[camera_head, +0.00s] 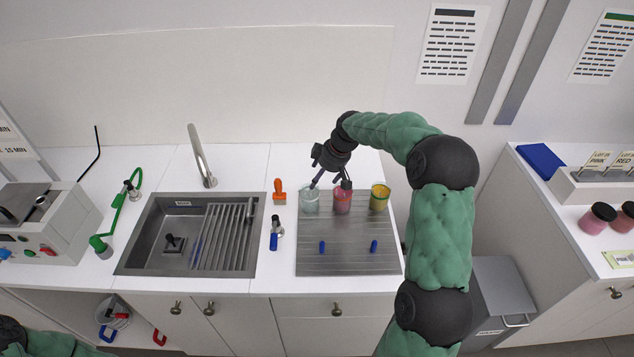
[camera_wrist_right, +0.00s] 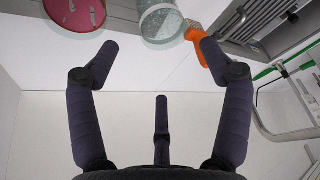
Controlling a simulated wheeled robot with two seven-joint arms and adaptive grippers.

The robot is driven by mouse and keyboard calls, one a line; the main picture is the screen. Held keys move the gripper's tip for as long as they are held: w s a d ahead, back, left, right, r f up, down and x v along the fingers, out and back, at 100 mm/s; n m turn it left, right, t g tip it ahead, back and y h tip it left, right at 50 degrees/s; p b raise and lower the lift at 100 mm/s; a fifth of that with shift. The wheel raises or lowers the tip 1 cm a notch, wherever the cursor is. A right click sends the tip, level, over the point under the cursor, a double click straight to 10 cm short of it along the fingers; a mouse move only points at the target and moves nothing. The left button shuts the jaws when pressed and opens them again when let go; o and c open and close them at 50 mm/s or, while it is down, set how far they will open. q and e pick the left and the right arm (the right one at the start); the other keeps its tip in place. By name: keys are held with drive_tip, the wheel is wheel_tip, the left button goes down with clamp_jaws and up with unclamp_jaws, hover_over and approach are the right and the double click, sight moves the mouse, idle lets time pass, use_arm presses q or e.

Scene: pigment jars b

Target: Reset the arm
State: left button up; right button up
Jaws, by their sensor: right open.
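My right arm comes in from the lower right in the head view and arches over the counter. Its gripper (camera_head: 328,182) is above the back of the grey ribbed tray (camera_head: 345,262), close to a clear jar (camera_head: 309,203) and a pink jar (camera_head: 342,203). In the right wrist view the gripper (camera_wrist_right: 157,60) is open, with nothing between its fingers. The pink jar (camera_wrist_right: 75,12) and the clear jar (camera_wrist_right: 160,20) show beyond the fingertips. My left gripper is out of view; only a bit of the left arm shows at the lower left.
A yellow jar (camera_head: 379,198) stands at the tray's back right. An orange-handled tool (camera_head: 279,192) and a blue-handled tool (camera_head: 274,240) lie left of the tray. The sink (camera_head: 128,262) with its faucet (camera_head: 201,158) is further left. A side counter (camera_head: 535,205) with dark-lidded jars is at right.

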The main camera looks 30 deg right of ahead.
drive_tip(key=shift+s+d+r, duration=0.1)
drive_tip(key=shift+s+r, duration=0.15)
drive_tip(key=shift+r, duration=0.45)
